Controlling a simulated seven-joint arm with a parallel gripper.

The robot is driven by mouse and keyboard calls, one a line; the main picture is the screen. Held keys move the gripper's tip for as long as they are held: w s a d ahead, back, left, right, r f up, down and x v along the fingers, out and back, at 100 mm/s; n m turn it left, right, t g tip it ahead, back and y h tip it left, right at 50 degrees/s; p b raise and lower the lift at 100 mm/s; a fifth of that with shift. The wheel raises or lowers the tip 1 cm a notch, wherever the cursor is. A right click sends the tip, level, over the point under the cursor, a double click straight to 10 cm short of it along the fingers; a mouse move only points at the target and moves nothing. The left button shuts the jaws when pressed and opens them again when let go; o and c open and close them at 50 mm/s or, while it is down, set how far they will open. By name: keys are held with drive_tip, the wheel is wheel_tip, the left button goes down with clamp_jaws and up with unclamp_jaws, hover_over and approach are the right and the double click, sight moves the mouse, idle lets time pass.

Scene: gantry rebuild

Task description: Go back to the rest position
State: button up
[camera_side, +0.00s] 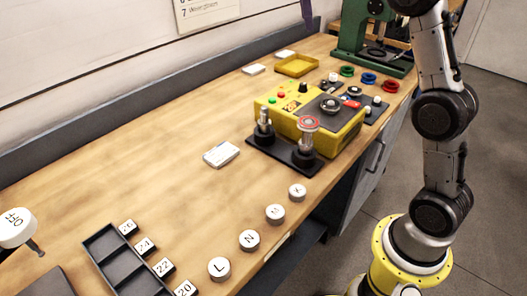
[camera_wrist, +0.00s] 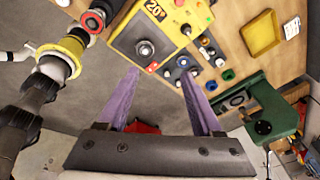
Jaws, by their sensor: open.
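My gripper (camera_wrist: 160,76) shows in the wrist view with its two purple fingers wide apart and nothing between them. Beyond the fingers lie the grey floor and the edge of the bench. In the side view only a purple fingertip (camera_side: 307,12) shows at the top edge, high above the far part of the bench; the rest of the gripper is out of frame. No rest position is marked in either view.
The wooden bench (camera_side: 140,185) carries a yellow control box (camera_side: 346,134), a black stand (camera_side: 270,151) with posts, a green press (camera_side: 352,30), a yellow tray (camera_side: 297,65) and round lettered pieces (camera_side: 249,240). A dark slotted tray (camera_side: 112,262) is at the front left.

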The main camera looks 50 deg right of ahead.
drive_tip(key=s+a+n+t, duration=0.2)
drive_tip(key=s+a+n, duration=0.25)
drive_tip(key=s, duration=0.35)
drive_tip(key=s+a+n+t, duration=0.2)
drive_tip(key=s+a+n, duration=0.2)
drive_tip(key=s+n, duration=0.3)
drive_tip(key=s+a+f+n+t+y, duration=0.1)
drive_tip(key=s+a+f+n, duration=0.1)
drive_tip(key=s+f+n, duration=0.3)
drive_tip(key=s+a+f+n+t+y, duration=0.1)
drive_tip(key=s+f+n, duration=0.3)
drive_tip(key=f+n, duration=0.6)
drive_tip(key=shift+s+a+f+n+y, duration=0.3)
drive_tip(key=shift+s+a+f+n, duration=0.1)
drive_tip(key=shift+a+n, duration=0.3)
